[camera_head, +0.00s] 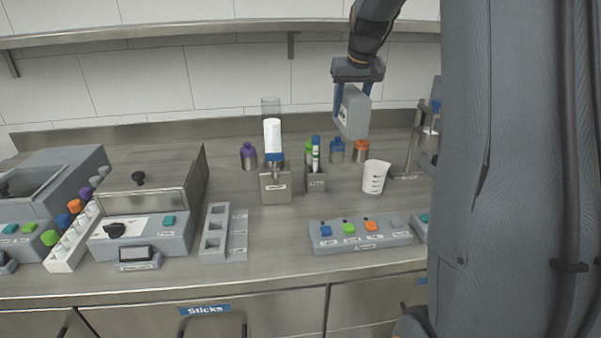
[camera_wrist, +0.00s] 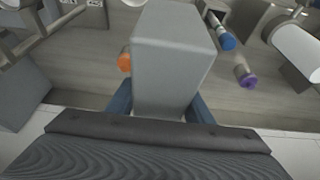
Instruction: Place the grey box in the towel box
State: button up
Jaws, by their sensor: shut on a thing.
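The grey box (camera_head: 353,113) is held up in the air above the back of the counter, slightly tilted. My gripper (camera_head: 352,92) is shut on it, with one blue finger on each side. In the wrist view the grey box (camera_wrist: 172,55) fills the middle, between the blue fingers of my gripper (camera_wrist: 160,103). No label that I can read says towel box. A small grey open-topped box (camera_head: 275,188) with a blurred label stands on the counter, left of and below my gripper. A white cylinder with a blue lower part (camera_head: 272,136) stands upright in or behind it; I cannot tell which.
A smaller grey holder (camera_head: 316,182) with tubes stands right of that box. A white beaker (camera_head: 374,178), an orange-capped bottle (camera_head: 361,151) and a purple-capped bottle (camera_head: 248,157) are nearby. A button panel (camera_head: 360,236) lies in front. A wall shelf (camera_head: 220,31) runs above.

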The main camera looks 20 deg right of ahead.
jog(key=shift+w+f, duration=0.2)
notch_tip(320, 180, down, 18)
jog(key=p, duration=0.3)
jog(key=shift+r+p, duration=0.25)
jog(key=shift+p, duration=0.15)
jog(key=shift+f, duration=0.1)
jog(key=o, duration=0.7)
jog(key=shift+f, duration=0.1)
jog(key=o, duration=0.5)
